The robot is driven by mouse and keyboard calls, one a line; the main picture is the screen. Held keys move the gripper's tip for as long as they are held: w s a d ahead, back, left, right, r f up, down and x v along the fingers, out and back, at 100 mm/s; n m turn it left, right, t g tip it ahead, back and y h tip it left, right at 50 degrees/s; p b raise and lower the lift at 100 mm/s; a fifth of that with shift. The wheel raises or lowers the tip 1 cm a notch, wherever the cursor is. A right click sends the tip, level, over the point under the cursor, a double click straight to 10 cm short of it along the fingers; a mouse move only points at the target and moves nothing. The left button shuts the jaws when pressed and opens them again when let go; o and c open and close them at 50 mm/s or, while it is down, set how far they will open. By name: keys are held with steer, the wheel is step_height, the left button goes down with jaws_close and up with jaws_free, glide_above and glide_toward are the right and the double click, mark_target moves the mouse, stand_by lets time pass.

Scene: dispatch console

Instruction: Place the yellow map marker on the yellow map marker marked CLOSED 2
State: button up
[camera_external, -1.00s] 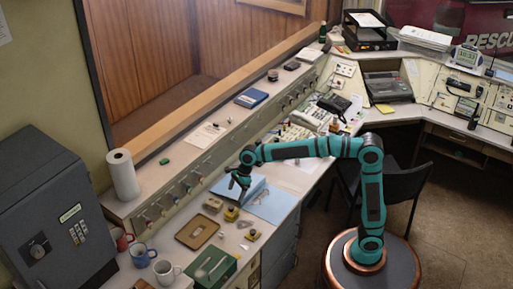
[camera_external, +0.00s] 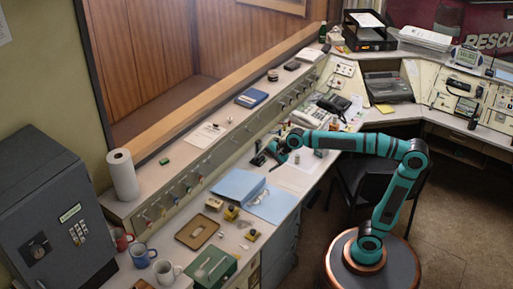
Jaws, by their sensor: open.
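My gripper (camera_external: 267,160) is open and hangs over the desk, just beyond the blue folder, with nothing visible between its fingers. A yellow and dark block (camera_external: 231,213) stands on the desk beside the lower left edge of the blue folder. A smaller yellow piece (camera_external: 252,235) lies nearer the desk's front edge. Both are well to the lower left of my gripper. I cannot tell which of them is a map marker, and no "CLOSED 2" lettering is readable.
The blue folder (camera_external: 268,204) lies open on the desk. A brown tray (camera_external: 197,231), a green box (camera_external: 210,270) and mugs (camera_external: 167,271) stand at the lower left. A telephone (camera_external: 309,117) is beyond my gripper. A dark chair (camera_external: 370,185) stands beside my arm.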

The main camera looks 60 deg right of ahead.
steer(key=s+d+r+n+t+h, duration=0.2)
steer(key=s+d+r+n+t, duration=0.2)
steer(key=s+d+n, duration=0.3)
steer(key=s+d+r+n+t+h, duration=0.2)
steer(key=s+d+r+n+t, duration=0.2)
steer(key=s+d, duration=0.8)
steer(key=shift+s+d+n+t, duration=0.25)
steer(key=shift+s+n+t, duration=0.75)
steer(key=shift+s+n, duration=1.45)
steer(key=shift+s+m, duration=0.3)
steer(key=shift+m, duration=0.05)
